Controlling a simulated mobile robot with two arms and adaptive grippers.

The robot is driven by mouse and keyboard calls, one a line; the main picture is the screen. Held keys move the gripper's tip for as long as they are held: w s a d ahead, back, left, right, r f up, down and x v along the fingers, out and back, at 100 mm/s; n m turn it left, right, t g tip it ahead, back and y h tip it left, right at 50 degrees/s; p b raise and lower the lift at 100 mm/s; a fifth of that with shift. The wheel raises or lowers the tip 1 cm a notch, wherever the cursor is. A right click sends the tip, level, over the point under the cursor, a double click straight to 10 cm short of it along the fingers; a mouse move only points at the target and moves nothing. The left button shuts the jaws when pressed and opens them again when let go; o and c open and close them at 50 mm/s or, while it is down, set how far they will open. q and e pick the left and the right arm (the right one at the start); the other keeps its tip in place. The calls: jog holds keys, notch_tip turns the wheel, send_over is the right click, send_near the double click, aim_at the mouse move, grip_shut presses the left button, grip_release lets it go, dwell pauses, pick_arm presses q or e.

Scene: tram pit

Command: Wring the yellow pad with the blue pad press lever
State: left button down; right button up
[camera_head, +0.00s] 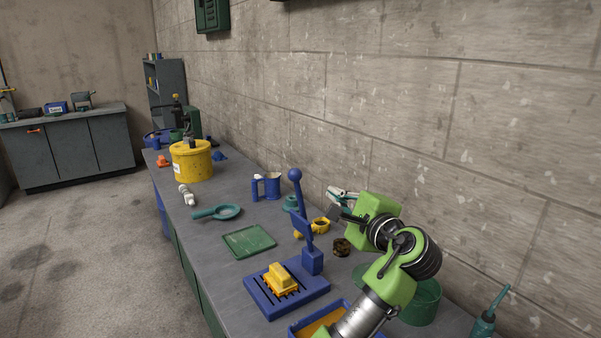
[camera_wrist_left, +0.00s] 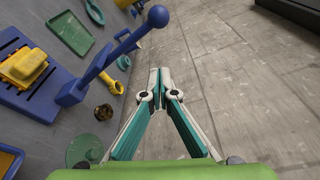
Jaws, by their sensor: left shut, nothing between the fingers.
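The yellow pad (camera_head: 281,281) lies on the slotted blue base of the pad press (camera_head: 314,287); in the left wrist view the pad (camera_wrist_left: 24,66) is at the left edge. The blue lever (camera_head: 303,211) stands raised from the press, with a ball (camera_head: 295,175) at its top. The lever (camera_wrist_left: 122,48) also crosses the upper left of the wrist view. My left gripper (camera_head: 335,193) is shut and empty, to the right of the lever in the head view and apart from it. Its closed fingertips (camera_wrist_left: 159,74) point away in the wrist view. My right gripper is not in view.
A green tray (camera_head: 249,241), a teal round-headed tool (camera_head: 217,212), a blue mug (camera_head: 267,185) and a yellow bucket (camera_head: 191,160) stand farther along the bench. The wall (camera_head: 460,150) borders the bench.

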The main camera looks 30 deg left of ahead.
pick_arm(q)
jog(key=w+a+r+p, duration=0.1)
jog(key=w+a+p, duration=0.1)
jog(key=a+p, duration=0.3)
jog(key=a, duration=0.3)
jog(key=shift+a, duration=0.35)
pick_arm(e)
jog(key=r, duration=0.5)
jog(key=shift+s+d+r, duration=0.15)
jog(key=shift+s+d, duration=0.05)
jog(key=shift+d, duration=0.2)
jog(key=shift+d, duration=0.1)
pick_arm(q)
jog(key=shift+s, duration=0.1)
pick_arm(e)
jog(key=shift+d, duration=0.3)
